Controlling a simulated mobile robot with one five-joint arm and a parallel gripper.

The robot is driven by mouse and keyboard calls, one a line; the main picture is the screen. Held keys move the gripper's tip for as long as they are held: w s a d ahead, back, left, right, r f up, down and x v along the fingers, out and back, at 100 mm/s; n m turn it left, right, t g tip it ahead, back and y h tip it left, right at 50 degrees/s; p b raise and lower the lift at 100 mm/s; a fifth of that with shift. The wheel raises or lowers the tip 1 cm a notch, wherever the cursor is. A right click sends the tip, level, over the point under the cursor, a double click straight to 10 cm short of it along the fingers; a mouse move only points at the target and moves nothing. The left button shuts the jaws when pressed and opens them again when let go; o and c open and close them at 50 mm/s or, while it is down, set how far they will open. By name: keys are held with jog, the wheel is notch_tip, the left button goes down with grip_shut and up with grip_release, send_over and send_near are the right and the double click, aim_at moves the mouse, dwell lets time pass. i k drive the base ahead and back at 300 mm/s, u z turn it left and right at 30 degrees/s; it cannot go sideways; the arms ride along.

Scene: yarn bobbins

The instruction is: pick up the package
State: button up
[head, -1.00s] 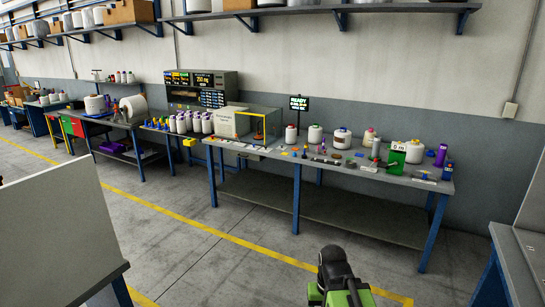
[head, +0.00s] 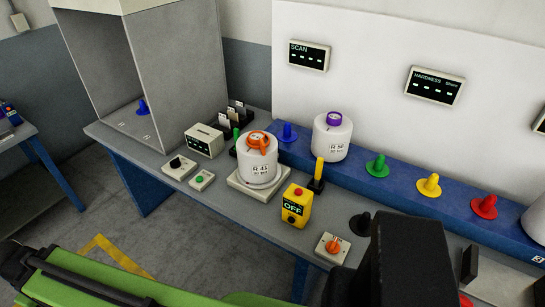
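No boxed package shows. One, with an orange core top and a label that seems to read R 4L (head: 259,165), sits on a low pale platform (head: 244,189). Which one the task means, I cannot tell. My green and black arm crosses the bottom of the view, nearer than the bench. No gripper fingertips show, and nothing held is visible.
A yellow OFF box (head: 296,205), a box with an orange knob (head: 332,247) and small switch boxes stand near the bench's front edge. A blue ledge (head: 400,203) carries coloured pegs. A grey booth (head: 182,75) stands at the left end. Open floor lies left.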

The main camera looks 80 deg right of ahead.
aim_at(254, 168)
jog(key=z, duration=1.35)
jog(key=k, duration=1.1)
jog(key=z, duration=0.7)
